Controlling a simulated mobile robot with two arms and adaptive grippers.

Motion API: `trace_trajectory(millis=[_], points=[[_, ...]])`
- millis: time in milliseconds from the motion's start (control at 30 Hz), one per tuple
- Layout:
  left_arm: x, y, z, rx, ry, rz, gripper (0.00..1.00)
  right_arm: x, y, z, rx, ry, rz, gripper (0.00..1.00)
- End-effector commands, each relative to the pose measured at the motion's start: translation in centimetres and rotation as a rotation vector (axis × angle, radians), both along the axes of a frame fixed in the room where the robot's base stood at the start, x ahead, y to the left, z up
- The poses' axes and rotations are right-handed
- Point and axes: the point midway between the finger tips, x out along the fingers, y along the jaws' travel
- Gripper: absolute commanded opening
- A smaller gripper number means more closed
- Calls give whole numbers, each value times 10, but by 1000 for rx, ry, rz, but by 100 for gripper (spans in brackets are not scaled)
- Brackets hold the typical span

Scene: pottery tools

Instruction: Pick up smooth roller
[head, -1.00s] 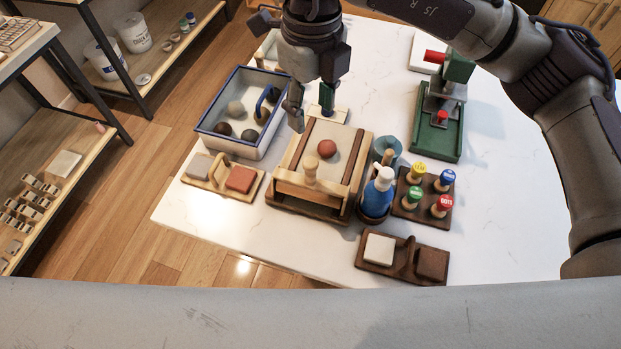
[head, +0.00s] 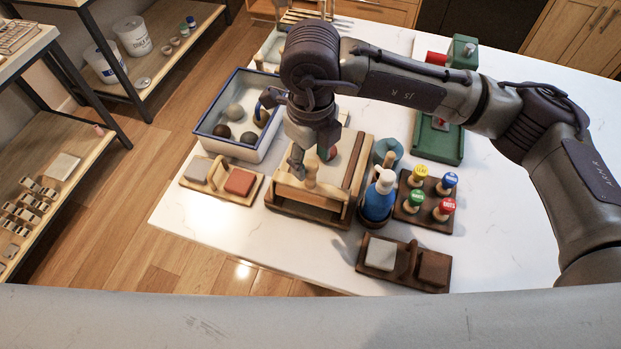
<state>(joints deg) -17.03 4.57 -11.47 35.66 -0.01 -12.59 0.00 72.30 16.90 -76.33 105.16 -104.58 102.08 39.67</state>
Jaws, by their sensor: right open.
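No thing here is clearly readable as the smooth roller. A pale wooden handle with a rounded top (head: 311,175) stands upright at the front of a wooden tray (head: 290,203) in the middle of the table; what is below it is hard to make out. My right gripper (head: 312,162) is open, pointing down over this tray. Its fingers are just behind and above the handle, and touching cannot be told. The red-brown clay ball (head: 328,153) on the tray is partly hidden by the gripper. My left gripper is not in view.
A blue-rimmed bin (head: 228,146) with dark and grey balls is at left. A blue spray bottle (head: 379,197) and a rack (head: 412,213) of colour-topped stamps stand close at right. A green press (head: 438,142) is behind.

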Motion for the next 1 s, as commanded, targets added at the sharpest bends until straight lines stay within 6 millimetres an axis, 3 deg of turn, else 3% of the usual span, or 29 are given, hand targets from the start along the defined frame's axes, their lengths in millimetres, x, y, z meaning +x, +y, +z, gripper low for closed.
trace_trajectory(millis=[200, 400, 600, 900, 1000], points=[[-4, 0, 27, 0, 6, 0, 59, -7, 1, -27, -3, 7, -1, 52], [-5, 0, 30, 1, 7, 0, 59, -5, 1, -48, -1, 3, 0, 52], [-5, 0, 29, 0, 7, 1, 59, -5, 1, -49, -1, 1, 0, 52], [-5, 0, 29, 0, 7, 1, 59, -5, 1, -49, -1, 1, 0, 3], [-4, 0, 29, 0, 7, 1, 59, -5, 1, -49, -1, 2, 0, 0]])
